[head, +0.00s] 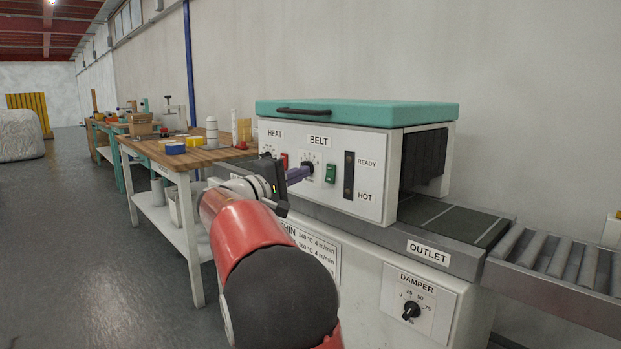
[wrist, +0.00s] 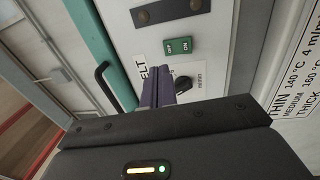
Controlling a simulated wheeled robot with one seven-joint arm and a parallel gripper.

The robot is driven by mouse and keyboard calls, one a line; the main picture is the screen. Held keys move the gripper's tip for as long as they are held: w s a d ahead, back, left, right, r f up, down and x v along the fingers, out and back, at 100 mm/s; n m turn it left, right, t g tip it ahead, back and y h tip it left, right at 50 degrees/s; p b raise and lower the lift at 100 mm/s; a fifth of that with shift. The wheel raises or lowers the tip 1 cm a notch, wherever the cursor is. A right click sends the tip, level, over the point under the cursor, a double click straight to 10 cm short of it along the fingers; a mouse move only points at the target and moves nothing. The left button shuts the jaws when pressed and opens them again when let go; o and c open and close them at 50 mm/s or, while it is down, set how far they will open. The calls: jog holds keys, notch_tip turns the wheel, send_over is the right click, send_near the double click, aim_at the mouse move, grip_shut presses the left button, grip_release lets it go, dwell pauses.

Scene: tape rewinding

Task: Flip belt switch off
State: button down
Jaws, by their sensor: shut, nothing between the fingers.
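The belt switch (head: 331,173) is a small green rocker on the white control panel (head: 370,204), right of the dial under the BELT label. In the wrist view the green switch (wrist: 179,46) shows white lettering and lies beyond my fingertips, apart from them. My gripper (head: 307,169) has purple fingers, shut and empty, pointing at the panel just left of the switch. In the wrist view my gripper (wrist: 157,76) is beside the dark belt knob (wrist: 182,84) and partly covers the BELT label. Whether a fingertip touches the knob or panel is unclear.
A red switch (head: 284,161) under HEAT sits left of my gripper. The READY/HOT indicator strip (head: 349,175) is right of the green switch. The teal lid (head: 355,112) with a dark handle is above. A workbench (head: 180,155) stands left; a roller conveyor (head: 560,260) is right.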

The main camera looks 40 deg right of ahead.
jog(key=a, duration=0.6)
jog(key=shift+s+a+r, duration=0.25)
jog(key=shift+a+r, duration=0.15)
jog(key=shift+r, duration=0.05)
jog(key=shift+s, duration=0.1)
